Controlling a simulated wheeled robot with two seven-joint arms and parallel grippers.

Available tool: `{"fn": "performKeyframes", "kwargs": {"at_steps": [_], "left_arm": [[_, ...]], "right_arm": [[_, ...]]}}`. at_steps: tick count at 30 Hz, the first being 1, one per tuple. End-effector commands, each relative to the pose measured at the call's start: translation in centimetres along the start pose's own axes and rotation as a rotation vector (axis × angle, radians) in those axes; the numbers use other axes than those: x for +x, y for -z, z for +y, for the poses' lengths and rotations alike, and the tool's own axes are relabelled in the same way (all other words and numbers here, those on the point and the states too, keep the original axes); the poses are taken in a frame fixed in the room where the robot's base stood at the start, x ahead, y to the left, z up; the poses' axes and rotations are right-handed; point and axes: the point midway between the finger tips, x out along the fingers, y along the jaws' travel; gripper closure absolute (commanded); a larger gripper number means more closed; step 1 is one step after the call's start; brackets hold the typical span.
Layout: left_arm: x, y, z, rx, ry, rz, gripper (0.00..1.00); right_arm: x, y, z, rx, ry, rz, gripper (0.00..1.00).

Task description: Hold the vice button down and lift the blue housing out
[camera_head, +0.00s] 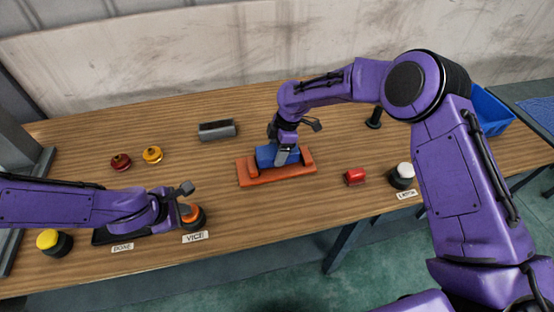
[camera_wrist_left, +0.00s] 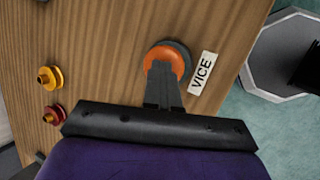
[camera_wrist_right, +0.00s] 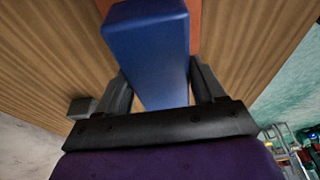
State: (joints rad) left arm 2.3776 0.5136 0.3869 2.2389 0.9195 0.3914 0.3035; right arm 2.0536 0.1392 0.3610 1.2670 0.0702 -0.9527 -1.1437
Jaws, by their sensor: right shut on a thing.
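The blue housing (camera_head: 265,156) sits in the orange vice (camera_head: 277,176) on the table, between its two end jaws. My right gripper (camera_head: 285,152) is shut on the blue housing from above; in the right wrist view the housing (camera_wrist_right: 148,45) lies between the two fingers (camera_wrist_right: 162,88). The orange vice button (camera_head: 191,213) stands on a dark base behind the VICE label (camera_head: 195,237). My left gripper (camera_head: 187,205) is at the button; in the left wrist view its closed fingertips (camera_wrist_left: 165,85) overlap the orange cap (camera_wrist_left: 167,60). How far the button is pressed cannot be told.
A yellow button (camera_head: 47,239) by the DONE label and a white button (camera_head: 402,175) stand near the front edge. A red block (camera_head: 355,176), a grey block (camera_head: 217,130), red (camera_head: 121,162) and yellow (camera_head: 152,154) pulleys lie around. A blue bin (camera_head: 490,112) is at right.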

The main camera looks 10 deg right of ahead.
Motion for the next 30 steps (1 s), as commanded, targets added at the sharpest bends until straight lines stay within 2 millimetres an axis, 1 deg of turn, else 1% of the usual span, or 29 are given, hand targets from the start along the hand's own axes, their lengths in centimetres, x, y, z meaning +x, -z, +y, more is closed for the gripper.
{"fn": "performKeyframes", "kwargs": {"at_steps": [18,23,30], "left_arm": [[0.1,0.1,-0.2,-0.002,0.003,0.002,1.0],[0.1,0.1,-0.2,-0.002,0.003,0.002,1.0],[0.1,0.1,-0.2,-0.002,0.004,0.002,1.0]], "right_arm": [[-4.3,1.1,0.1,0.001,-0.003,0.002,0.58],[-4.9,1.2,0.0,0.0,0.0,0.001,0.58],[-4.9,1.3,0.0,0.0,0.0,0.001,0.58]]}}
